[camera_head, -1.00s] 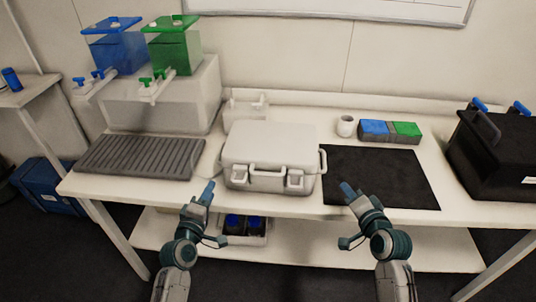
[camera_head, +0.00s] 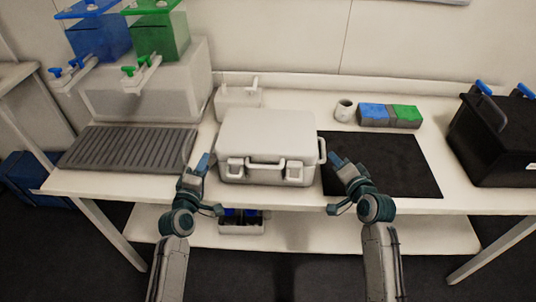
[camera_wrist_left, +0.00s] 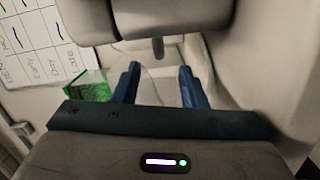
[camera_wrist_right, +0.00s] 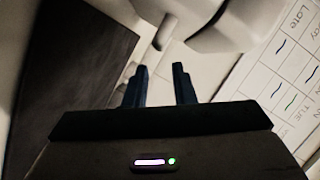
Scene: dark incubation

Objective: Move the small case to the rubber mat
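The small case (camera_head: 268,137) is a pale, closed box with a front handle, two front latches and a handle on each side. It sits on the white table, between the grey ribbed tray and the dark rubber mat (camera_head: 405,165). My left gripper (camera_head: 203,165) is at the case's left side, its blue fingers apart and empty in the left wrist view (camera_wrist_left: 157,85), just short of a side handle. My right gripper (camera_head: 338,161) is at the case's right side over the mat's left edge, its fingers also apart and empty in the right wrist view (camera_wrist_right: 159,85), near the other side handle.
The grey ribbed tray (camera_head: 125,148) lies left of the case. A white cup (camera_head: 344,110) and a blue and green box (camera_head: 390,115) stand behind the mat. A black box (camera_head: 495,140) stands at the right. The mat's surface is clear.

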